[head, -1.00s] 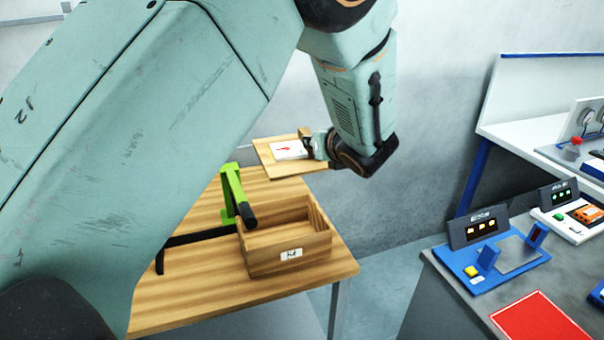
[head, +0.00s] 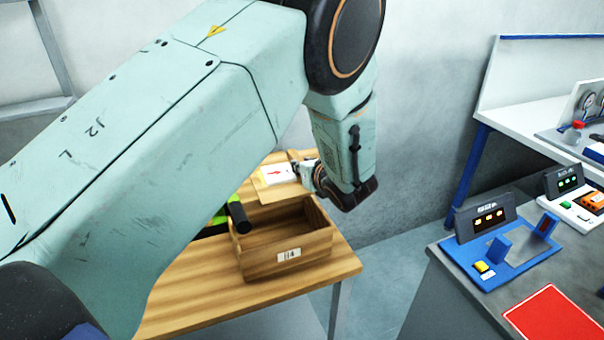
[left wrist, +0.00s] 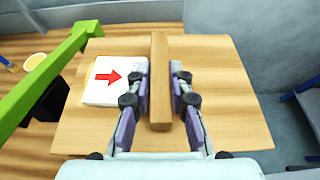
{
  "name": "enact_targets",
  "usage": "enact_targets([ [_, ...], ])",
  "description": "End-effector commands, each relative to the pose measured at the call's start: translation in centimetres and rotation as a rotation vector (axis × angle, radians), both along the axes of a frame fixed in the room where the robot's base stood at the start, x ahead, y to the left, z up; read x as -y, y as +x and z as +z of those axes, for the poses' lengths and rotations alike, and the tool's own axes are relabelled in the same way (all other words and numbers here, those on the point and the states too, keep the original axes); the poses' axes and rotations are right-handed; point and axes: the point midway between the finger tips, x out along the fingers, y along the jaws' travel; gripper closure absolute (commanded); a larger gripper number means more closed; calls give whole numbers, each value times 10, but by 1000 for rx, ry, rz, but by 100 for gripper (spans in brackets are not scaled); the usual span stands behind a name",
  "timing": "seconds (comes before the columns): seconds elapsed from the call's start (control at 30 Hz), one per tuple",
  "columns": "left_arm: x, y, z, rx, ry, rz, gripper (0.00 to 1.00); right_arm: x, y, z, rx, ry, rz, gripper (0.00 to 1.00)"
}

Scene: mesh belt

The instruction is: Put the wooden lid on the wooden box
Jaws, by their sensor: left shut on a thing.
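The wooden box (head: 262,262) stands open on the wooden table, with a white label on its front. The wooden lid (head: 284,193) is at the box's far side in the head view, partly hidden by my left arm. In the left wrist view the lid (left wrist: 225,115) is a flat board with a raised wooden bar (left wrist: 160,85) and a white card with a red arrow. My left gripper (left wrist: 160,78) is shut on this bar. The lid is held above the box's back edge; the exact gap cannot be told. My right gripper is not in view.
A green and black tool-like stand (head: 236,216) is beside the box at the left, and its green bar (left wrist: 50,75) runs close to the lid's left edge. The table (head: 205,305) is clear in front. A grey bench (head: 440,262) with blue devices is at the right.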

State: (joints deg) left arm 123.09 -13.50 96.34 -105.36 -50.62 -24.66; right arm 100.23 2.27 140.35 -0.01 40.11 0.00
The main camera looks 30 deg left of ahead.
Motion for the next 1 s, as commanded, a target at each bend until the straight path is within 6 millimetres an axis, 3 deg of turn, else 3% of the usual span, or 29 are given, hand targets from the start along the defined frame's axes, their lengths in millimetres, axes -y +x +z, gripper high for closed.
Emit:
enact_targets([
  [0.1,2,-1,-14,1,1,-3,100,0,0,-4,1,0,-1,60],
  [1.0,-1,0,-70,2,1,-2,100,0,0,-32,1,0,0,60],
])
